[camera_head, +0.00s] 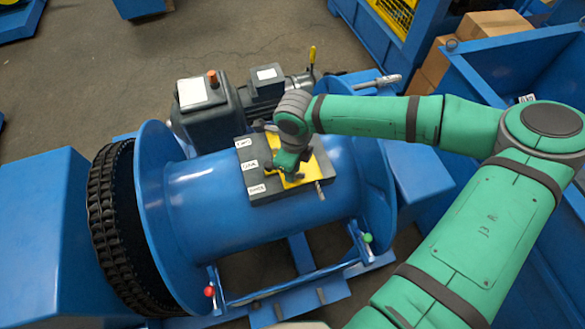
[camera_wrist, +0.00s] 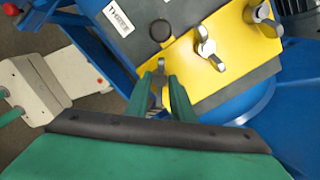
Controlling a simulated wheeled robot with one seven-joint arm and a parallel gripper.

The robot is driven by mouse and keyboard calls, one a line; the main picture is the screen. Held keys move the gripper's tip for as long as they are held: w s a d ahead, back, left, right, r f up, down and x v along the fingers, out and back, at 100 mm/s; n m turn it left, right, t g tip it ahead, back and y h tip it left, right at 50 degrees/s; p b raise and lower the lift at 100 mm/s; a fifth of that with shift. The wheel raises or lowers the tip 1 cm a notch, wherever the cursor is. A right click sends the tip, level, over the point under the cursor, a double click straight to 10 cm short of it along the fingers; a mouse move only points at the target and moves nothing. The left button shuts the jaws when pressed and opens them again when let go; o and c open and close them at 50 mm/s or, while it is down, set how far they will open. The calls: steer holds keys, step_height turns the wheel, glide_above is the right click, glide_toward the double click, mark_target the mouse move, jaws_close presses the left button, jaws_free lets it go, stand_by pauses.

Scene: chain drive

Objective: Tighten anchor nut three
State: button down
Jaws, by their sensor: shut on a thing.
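The anchor plate is a yellow panel (camera_wrist: 190,62) on a dark grey pad (camera_head: 262,192) on top of the blue drum (camera_head: 200,205). The pad carries white labels, and the THREE label (camera_head: 257,189) also shows in the wrist view (camera_wrist: 117,15). My gripper (camera_head: 285,172) is over the yellow panel in the head view. In the wrist view its green fingers (camera_wrist: 164,88) are shut on a grey metal wing nut (camera_wrist: 158,72) at the panel's edge. The fingers hide its lower part, so its seating cannot be told. Two other wing nuts (camera_wrist: 205,45) (camera_wrist: 270,18) stand on the yellow panel.
A black chain (camera_head: 108,220) runs around a wheel at the drum's left. A grey gearbox (camera_head: 207,115) and motor stand behind the drum. A red knob (camera_head: 210,291) and a green knob (camera_head: 367,238) are in front. Blue bins (camera_head: 520,60) stand at right.

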steer(key=shift+w+m, duration=0.15)
steer(key=shift+m, duration=0.65)
stand_by(0.9)
steer(key=c, duration=1.9)
jaws_free()
steer(key=shift+o, duration=0.2)
steer(key=shift+r, duration=0.1)
step_height(320, 180, up, 11)
steer(key=shift+s, duration=0.3)
steer(key=shift+d+f, duration=0.1)
steer(key=shift+f, duration=0.1)
